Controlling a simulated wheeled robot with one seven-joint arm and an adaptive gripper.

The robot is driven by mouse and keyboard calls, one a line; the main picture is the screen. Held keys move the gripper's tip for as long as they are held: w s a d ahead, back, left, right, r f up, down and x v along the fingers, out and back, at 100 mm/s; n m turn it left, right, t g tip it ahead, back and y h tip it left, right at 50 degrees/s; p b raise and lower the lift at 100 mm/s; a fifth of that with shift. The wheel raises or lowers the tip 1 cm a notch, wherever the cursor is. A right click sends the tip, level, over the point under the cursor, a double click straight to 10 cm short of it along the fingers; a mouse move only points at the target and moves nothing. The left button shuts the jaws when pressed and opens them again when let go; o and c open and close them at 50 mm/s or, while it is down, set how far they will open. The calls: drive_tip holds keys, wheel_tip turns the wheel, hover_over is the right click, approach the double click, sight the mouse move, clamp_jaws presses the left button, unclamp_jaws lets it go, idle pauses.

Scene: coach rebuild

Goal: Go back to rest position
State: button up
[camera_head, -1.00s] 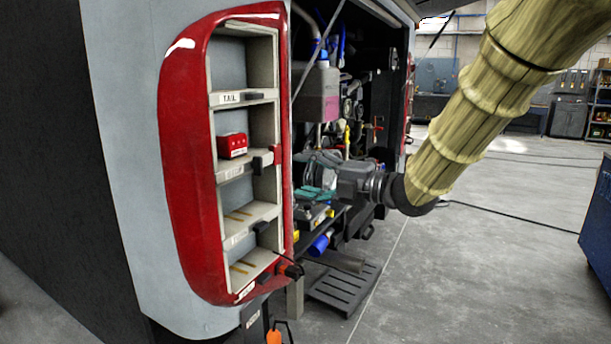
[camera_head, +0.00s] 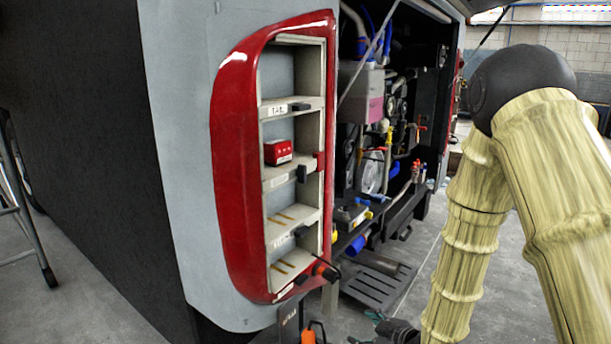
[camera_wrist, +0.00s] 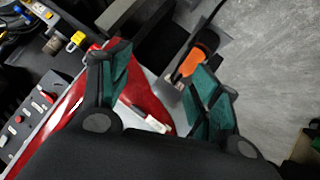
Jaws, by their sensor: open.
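My gripper (camera_wrist: 160,92) is open in the wrist view, its two dark fingers with green pads spread apart and nothing between them. Beyond the fingers lie part of the red lamp frame (camera_wrist: 145,98) and an orange item (camera_wrist: 199,57) near the floor. In the head view my arm stands folded at the right, bent at a dark joint.
The red-framed housing has open shelves, with a red block (camera_head: 278,152) on one. The open engine bay (camera_head: 385,110) lies to its right, with a black slatted pallet (camera_head: 378,285) below. A ladder (camera_head: 22,205) stands at the far left. Grey floor shows between.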

drive_tip(key=s+d+f+m+g+h+p, duration=0.35)
drive_tip(key=s+f+m, duration=0.35)
drive_tip(key=s+f, duration=0.85)
drive_tip(key=s+d+f+m+g+h, duration=0.1)
drive_tip(key=s+f+m+g, duration=0.1)
drive_tip(key=s, duration=0.9)
drive_tip(key=s+d+f+m+g+h+p, duration=0.1)
drive_tip(key=s+d+f+m+g, duration=0.1)
drive_tip(key=s, duration=1)
drive_tip(key=shift+d+f+m+g, duration=0.15)
drive_tip(key=shift+f+m+g, duration=0.45)
drive_tip(key=shift+f+g, duration=0.4)
